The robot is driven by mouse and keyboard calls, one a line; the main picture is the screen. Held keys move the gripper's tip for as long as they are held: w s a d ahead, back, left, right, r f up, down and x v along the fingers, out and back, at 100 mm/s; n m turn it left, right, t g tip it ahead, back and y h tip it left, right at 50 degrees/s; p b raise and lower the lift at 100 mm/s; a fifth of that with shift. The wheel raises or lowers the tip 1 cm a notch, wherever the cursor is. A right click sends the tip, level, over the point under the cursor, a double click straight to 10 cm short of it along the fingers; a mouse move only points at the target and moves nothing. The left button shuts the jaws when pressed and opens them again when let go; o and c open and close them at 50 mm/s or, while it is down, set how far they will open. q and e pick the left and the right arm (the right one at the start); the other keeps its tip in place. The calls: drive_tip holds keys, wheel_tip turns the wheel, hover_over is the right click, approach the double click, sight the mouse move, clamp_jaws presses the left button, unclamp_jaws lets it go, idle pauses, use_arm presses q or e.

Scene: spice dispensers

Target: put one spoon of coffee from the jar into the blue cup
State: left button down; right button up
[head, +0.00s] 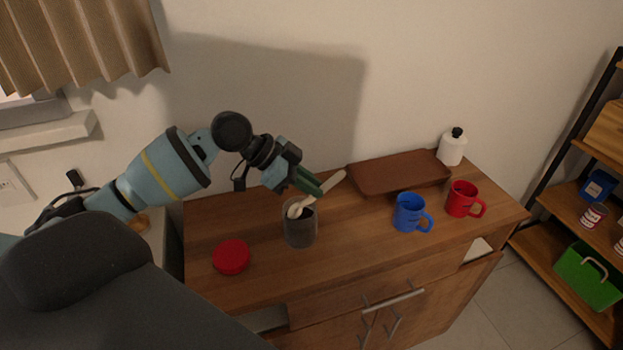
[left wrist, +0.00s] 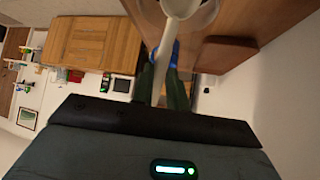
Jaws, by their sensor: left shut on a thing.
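The jar (head: 300,231), dark and glassy, stands open on the wooden cabinet top. My left gripper (head: 316,190) is shut on the handle of a cream spoon (head: 334,183), just above and right of the jar. The spoon slants, its bowl low at the jar's mouth; I cannot tell how far it is inside. In the left wrist view the spoon's bowl (left wrist: 180,7) lies against the clear jar rim (left wrist: 207,14); no coffee shows clearly in it. The blue cup (head: 408,214) stands upright to the right, apart from the gripper. My right gripper is out of view.
A red lid (head: 231,257) lies left of the jar. A red cup (head: 461,199) stands right of the blue cup. A brown tray (head: 400,174) and a white bottle (head: 452,148) are at the back by the wall. The top between jar and blue cup is clear.

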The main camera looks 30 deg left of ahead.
use_arm(q)
drive_tip(key=shift+f, duration=1.05)
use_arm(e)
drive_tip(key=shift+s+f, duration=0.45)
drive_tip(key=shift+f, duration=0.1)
use_arm(q)
drive_tip(key=shift+r, duration=0.2)
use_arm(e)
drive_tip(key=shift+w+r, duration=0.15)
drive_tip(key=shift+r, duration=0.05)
